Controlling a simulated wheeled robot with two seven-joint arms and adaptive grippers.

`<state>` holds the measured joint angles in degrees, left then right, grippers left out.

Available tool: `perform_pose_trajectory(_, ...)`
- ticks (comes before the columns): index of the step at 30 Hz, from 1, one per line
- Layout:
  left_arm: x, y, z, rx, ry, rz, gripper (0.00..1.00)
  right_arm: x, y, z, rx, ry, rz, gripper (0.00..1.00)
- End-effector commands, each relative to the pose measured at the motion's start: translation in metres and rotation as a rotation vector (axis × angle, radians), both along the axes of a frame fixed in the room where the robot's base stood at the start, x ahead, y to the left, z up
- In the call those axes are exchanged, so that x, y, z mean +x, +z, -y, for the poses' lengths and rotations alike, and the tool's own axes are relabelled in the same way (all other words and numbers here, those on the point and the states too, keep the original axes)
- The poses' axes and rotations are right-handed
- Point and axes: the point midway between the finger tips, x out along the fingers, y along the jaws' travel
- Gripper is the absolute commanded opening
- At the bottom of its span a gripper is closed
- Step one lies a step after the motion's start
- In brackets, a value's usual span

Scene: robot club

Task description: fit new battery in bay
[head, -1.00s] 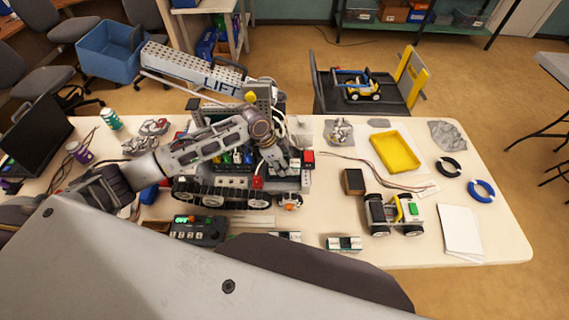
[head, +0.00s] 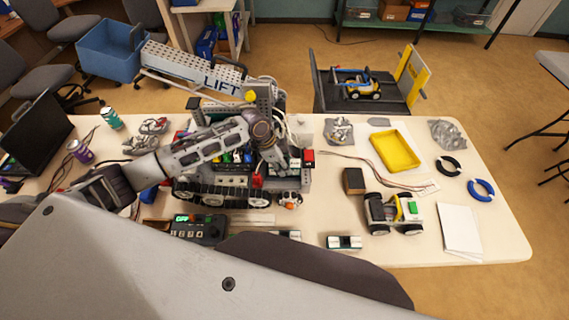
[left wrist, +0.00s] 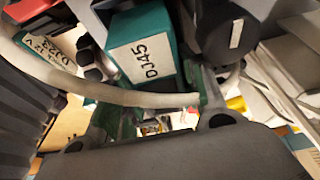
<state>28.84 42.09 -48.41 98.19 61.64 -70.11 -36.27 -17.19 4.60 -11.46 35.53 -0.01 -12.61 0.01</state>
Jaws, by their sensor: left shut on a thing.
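The tracked robot (head: 225,195) with a long arm marked LIFT stands on the table. My left gripper (head: 282,164) is over its right end, pointing down. In the left wrist view, my left gripper (left wrist: 158,105) is shut on a teal battery with a white label, DJ45 (left wrist: 150,60). Another teal battery, labelled DJ23 12V (left wrist: 55,55), shows at the left of that view. A pale cable (left wrist: 110,94) crosses in front of the held battery. The gripper hides most of the bay in the head view, so I cannot tell how deep the battery sits. My right gripper is out of view.
A battery-like block (head: 344,242) lies near the front edge, right of the control box (head: 199,229) with a green display. A small wheeled robot (head: 394,213), a brown block (head: 353,181) and a yellow tray (head: 396,151) are to the right.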

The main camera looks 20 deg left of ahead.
Motion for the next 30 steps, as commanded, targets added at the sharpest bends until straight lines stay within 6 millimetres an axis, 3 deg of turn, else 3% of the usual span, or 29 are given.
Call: perform_pose_trajectory(30, 0.0008, -0.0055, 0.0008, -0.003, 0.0, 0.002, 0.04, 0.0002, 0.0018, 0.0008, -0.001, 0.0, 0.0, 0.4)
